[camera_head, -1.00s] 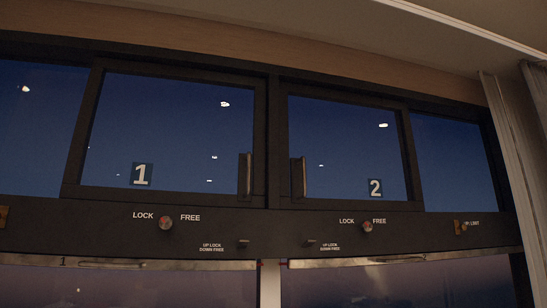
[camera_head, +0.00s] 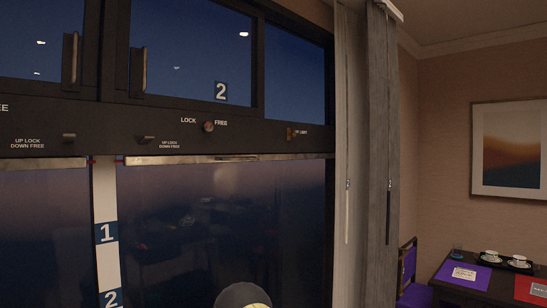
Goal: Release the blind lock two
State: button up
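The number 2 sign (camera_head: 221,92) is on the upper right window. On the dark panel below it, a round knob (camera_head: 208,126) sits between the words LOCK and FREE. Lower left on the panel, a small lever (camera_head: 147,139) stands beside a label (camera_head: 169,145) reading UP LOCK DOWN FREE. A second small lever (camera_head: 69,137) with the same label is further left. The setting of the knob and levers is too small to tell. My gripper is not in view.
A metal bar (camera_head: 190,160) runs under the panel above a large dark pane. Grey curtains (camera_head: 365,170) hang right of the window. A table (camera_head: 470,289) with cups and a purple chair (camera_head: 408,270) stand at right. A dark rounded shape (camera_head: 238,294) shows at the bottom.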

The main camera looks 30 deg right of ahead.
aim_at(134, 160)
jog(key=u, duration=1.7)
jog(key=i, duration=0.75)
jog(key=z, duration=2.4)
